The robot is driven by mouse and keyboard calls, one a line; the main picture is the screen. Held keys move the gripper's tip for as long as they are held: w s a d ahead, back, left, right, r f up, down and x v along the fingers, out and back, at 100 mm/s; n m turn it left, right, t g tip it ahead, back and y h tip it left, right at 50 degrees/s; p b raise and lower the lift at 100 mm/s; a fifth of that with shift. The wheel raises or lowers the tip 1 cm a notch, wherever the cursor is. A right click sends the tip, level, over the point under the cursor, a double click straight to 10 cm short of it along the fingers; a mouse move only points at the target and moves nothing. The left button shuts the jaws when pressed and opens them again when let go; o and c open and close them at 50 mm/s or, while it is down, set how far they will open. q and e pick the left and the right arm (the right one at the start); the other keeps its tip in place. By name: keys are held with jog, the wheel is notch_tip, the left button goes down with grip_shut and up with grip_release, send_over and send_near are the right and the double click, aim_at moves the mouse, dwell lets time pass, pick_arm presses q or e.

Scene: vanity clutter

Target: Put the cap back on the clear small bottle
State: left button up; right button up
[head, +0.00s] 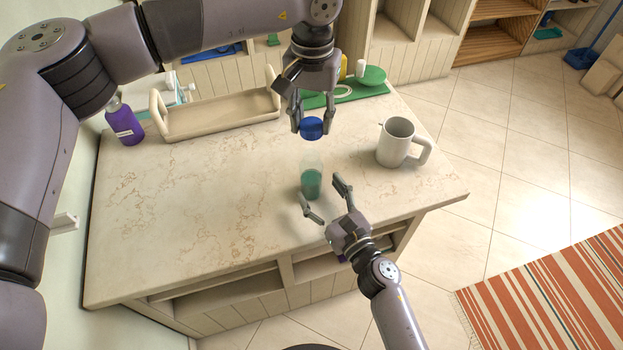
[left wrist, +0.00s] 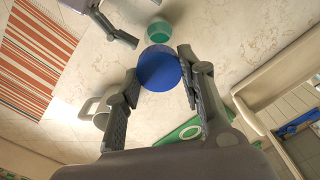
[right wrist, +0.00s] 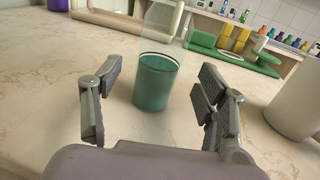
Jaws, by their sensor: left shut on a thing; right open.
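The clear small bottle (head: 311,183) stands upright on the counter with green liquid in its lower part. It also shows in the right wrist view (right wrist: 155,85). My left gripper (head: 311,130) is shut on a blue cap (head: 311,125), held in the air on the far side of the bottle. The cap also shows between the left fingers in the left wrist view (left wrist: 159,69). My right gripper (head: 321,188) is open at the near side of the bottle. In the right wrist view the bottle appears between the spread fingers, with no contact visible.
A white mug (head: 396,143) stands to the right of the bottle. A beige tray (head: 220,121) and a purple bottle (head: 124,122) are at the back left. A green mat (head: 345,95) with items lies behind my left gripper.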

aim_at(317, 186)
jog(key=x, duration=0.4)
jog(key=shift+w+a, duration=0.25)
jog(key=shift+w, duration=0.1)
jog(key=shift+c, duration=0.4)
grip_shut()
dwell(0.4)
